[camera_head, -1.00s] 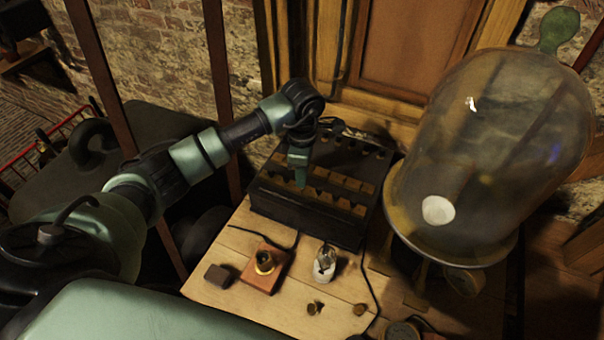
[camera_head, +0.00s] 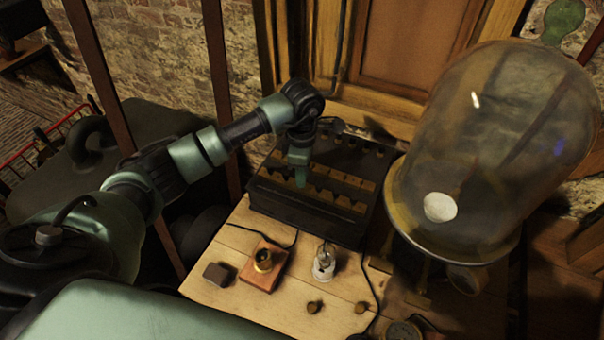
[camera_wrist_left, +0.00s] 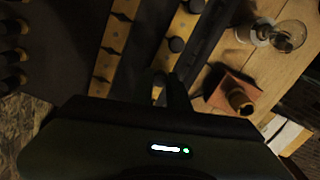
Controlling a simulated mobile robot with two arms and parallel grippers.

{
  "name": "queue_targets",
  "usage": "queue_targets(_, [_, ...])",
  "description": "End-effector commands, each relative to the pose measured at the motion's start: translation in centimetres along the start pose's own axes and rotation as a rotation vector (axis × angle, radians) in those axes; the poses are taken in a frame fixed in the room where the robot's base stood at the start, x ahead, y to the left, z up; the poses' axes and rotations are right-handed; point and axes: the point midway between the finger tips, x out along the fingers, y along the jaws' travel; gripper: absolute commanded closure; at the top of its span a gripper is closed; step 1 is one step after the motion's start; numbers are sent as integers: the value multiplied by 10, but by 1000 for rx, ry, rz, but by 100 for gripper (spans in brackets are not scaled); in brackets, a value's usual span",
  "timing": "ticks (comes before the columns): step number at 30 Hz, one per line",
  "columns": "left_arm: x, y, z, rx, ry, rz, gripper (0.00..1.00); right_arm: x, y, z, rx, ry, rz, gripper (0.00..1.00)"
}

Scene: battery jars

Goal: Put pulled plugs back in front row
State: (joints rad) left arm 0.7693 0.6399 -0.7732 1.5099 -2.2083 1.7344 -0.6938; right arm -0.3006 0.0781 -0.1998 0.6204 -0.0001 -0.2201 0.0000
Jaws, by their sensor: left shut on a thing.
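The dark battery box (camera_head: 312,215) stands on the wooden table, with wooden strips across its top. Two small plugs (camera_head: 314,307) (camera_head: 361,308) stand on the table in front of the box. My right gripper is out of view.
A large glass jar (camera_head: 500,150) rises at the right. A cable (camera_head: 372,285) runs down the table.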

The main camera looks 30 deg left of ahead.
Motion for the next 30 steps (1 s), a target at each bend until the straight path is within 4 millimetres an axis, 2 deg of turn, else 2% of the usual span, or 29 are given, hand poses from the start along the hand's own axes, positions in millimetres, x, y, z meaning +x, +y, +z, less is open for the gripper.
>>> queue_targets(20, [4, 0, -1, -1, 0, 0, 100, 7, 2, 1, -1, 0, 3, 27])
queue_targets(21, [4, 0, -1, -1, 0, 0, 73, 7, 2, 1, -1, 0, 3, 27])
queue_targets(23, [4, 0, 0, 0, 0, 0, 58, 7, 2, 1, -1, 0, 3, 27])
queue_targets(30, [4, 0, 0, 0, 0, 0, 58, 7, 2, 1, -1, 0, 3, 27])
